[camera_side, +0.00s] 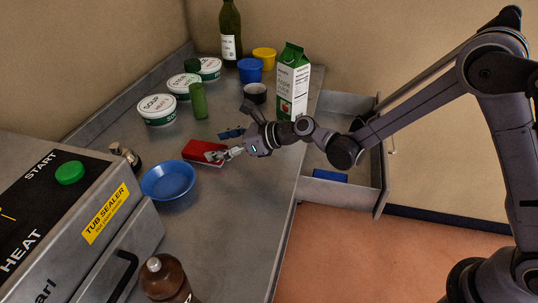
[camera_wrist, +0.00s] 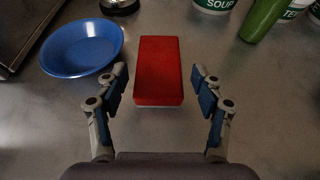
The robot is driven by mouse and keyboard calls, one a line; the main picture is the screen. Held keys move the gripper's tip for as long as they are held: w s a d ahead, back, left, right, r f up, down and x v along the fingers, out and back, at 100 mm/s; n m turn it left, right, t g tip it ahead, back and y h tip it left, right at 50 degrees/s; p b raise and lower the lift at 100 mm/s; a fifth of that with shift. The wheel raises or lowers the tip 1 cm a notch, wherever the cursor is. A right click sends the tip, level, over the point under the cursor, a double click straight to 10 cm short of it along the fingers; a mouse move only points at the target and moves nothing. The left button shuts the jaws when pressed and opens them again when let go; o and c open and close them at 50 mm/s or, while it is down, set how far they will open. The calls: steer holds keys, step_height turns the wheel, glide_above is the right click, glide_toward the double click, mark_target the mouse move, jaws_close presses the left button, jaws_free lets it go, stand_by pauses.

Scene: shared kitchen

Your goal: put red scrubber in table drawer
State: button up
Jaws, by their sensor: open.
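The red scrubber (camera_side: 203,151) lies flat on the grey metal counter. In the wrist view the red scrubber (camera_wrist: 158,72) is a red block with a pale underside, centred ahead of my gripper. My gripper (camera_side: 233,145) is low over the counter at the scrubber's right side. Its fingers are open in the wrist view (camera_wrist: 163,92), one on each side of the scrubber's near end, with gaps between. The table drawer (camera_side: 345,190) stands open at the right of the counter, under my arm. A blue item (camera_side: 330,175) lies inside it; part of the drawer is hidden by my arm.
A blue bowl (camera_side: 168,180) sits left of the scrubber. Soup tubs (camera_side: 157,109), a green cylinder (camera_side: 198,101), cups, a bottle (camera_side: 231,35) and a carton (camera_side: 292,82) stand behind. A tub sealer (camera_side: 70,205) is at left, a brown bottle (camera_side: 166,280) in front.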

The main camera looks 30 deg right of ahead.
mark_target(202, 148)
steer(key=shift+x, duration=3.85)
steer(key=shift+r, duration=0.15)
steer(key=c, duration=1.1)
